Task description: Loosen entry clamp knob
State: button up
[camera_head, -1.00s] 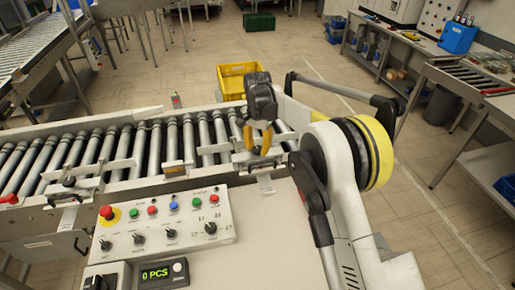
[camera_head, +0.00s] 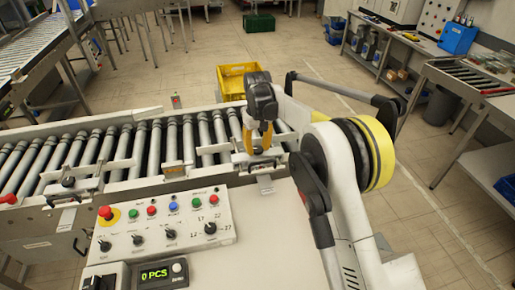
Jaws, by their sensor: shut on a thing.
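My gripper (camera_head: 260,137) has yellow-orange fingers pointing down at the right part of the roller conveyor (camera_head: 188,142). It is shut at the clamp bracket (camera_head: 264,164) on the conveyor's near rail. The entry clamp knob itself is hidden between and behind the fingers. A similar dark knob (camera_head: 68,182) on a bracket shows at the left of the near rail.
The control panel (camera_head: 160,225) with buttons and dials stands in front of the conveyor, with a "0 PCS" display (camera_head: 155,274) below. A yellow crate (camera_head: 236,78) stands behind the conveyor. Open floor lies to the right.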

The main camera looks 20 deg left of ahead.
aim_at(258, 148)
jog(key=shift+n, duration=2.2)
jog(key=shift+c, duration=0.2)
jog(key=o, duration=1.2)
notch_tip(258, 148, up, 12)
